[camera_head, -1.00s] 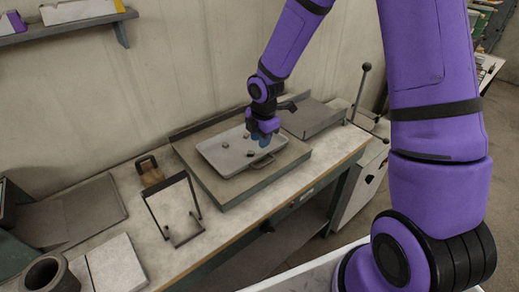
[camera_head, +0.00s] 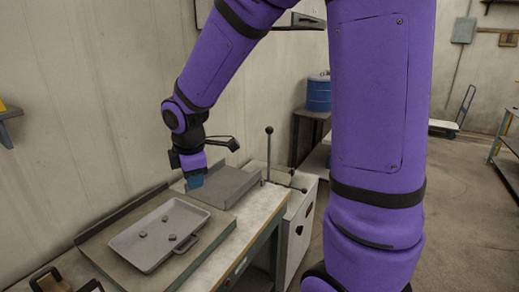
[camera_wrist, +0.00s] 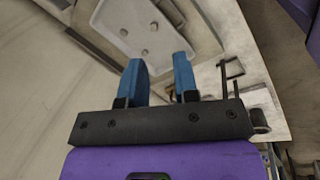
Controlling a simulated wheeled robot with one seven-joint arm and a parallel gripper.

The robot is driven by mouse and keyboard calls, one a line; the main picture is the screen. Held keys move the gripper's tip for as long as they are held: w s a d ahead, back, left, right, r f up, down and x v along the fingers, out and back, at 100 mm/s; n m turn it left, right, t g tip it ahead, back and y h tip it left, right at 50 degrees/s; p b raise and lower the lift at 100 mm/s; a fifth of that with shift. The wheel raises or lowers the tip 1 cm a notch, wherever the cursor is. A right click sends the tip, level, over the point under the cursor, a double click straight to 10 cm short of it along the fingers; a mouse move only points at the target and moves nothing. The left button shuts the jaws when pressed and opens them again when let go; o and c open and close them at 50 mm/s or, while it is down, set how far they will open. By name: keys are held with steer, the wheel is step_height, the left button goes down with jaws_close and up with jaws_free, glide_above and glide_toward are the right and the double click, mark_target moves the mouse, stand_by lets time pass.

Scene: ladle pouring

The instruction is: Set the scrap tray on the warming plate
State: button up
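The scrap tray (camera_head: 130,247) is a shallow grey rectangular tray with a handle on its near right side and several small dark pieces in it. It lies flat on a broad grey slab (camera_head: 99,247), which looks like the warming plate, on the bench. The tray also shows in the wrist view (camera_wrist: 118,36). My gripper (camera_head: 194,184) is beyond the tray to its right, above the bench and apart from the tray. In the wrist view its two blue fingers (camera_wrist: 160,62) are spread with nothing held between them.
A low grey box (camera_head: 232,190) stands right of the slab, close to my gripper in the picture. Beyond it is a cabinet (camera_head: 298,230) with an upright lever (camera_head: 268,155). A wooden-handled item (camera_head: 50,281) is at lower left. The wall runs behind the bench.

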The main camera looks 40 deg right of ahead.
steer(key=s+d+r+m+t, duration=0.1)
steer(key=s+r+m, duration=0.6)
steer(key=s, duration=0.3)
steer(key=s+d+r+m+t+y, duration=0.1)
steer(key=s+d+r+m, duration=0.1)
steer(key=s+r+m, duration=0.4)
steer(key=s+m, duration=0.1)
steer(key=s, duration=0.4)
steer(key=shift+s+r+m+t, duration=0.25)
steer(key=shift+r+m+t, duration=0.15)
